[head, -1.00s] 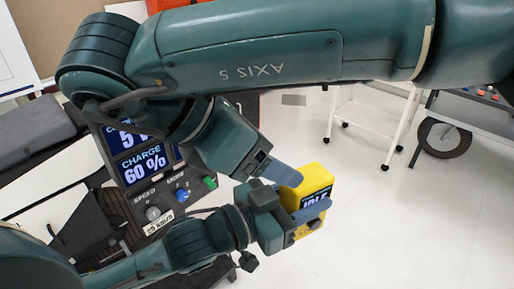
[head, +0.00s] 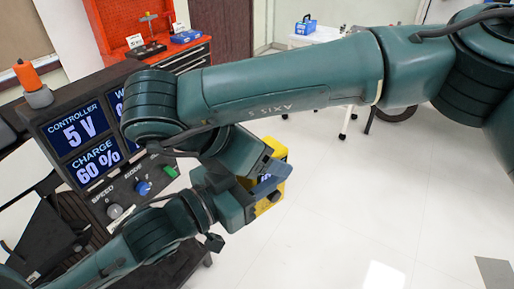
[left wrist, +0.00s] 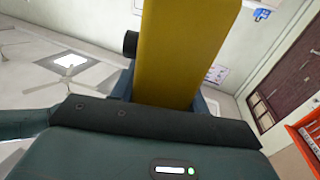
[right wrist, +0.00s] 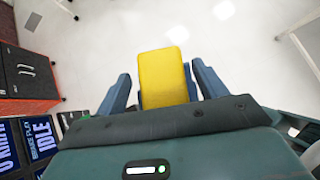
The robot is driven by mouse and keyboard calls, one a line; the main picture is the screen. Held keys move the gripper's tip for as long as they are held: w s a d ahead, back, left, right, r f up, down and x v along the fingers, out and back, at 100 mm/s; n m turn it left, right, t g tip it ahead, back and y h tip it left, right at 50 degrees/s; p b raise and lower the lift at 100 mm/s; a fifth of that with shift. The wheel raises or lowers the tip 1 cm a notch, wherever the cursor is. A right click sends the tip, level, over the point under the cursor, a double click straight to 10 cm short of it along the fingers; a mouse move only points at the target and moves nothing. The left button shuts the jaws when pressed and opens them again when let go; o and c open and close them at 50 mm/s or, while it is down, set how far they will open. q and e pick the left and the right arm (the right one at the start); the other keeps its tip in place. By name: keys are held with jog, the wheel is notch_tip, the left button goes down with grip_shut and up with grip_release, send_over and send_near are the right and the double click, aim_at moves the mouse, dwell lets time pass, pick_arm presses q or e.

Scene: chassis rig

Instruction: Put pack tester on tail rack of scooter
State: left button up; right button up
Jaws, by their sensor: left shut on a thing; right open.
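The pack tester is a yellow block with a dark display face (head: 277,150). It hangs in the air in the middle of the head view, partly covered by both grippers. My left gripper (head: 268,189) is shut on it. The tester rises large and close from the jaws in the left wrist view (left wrist: 185,50). My right gripper (right wrist: 162,88) is open, with its two blue fingers on either side of the tester (right wrist: 164,78). I see gaps there, so those fingers look apart from it.
A console (head: 66,162) with screens and knobs stands close at the left, near both arms. A red tool cabinet (head: 190,62) is behind it. A white cart with a blue box (head: 306,26) stands at the back.

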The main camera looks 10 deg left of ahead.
jog(key=c, duration=1.2)
pick_arm(q)
jog(key=o, duration=0.9)
pick_arm(e)
jog(key=shift+r, duration=0.1)
jog(key=shift+c, duration=0.2)
pick_arm(q)
jog(key=o, duration=0.3)
jog(key=shift+o, duration=0.2)
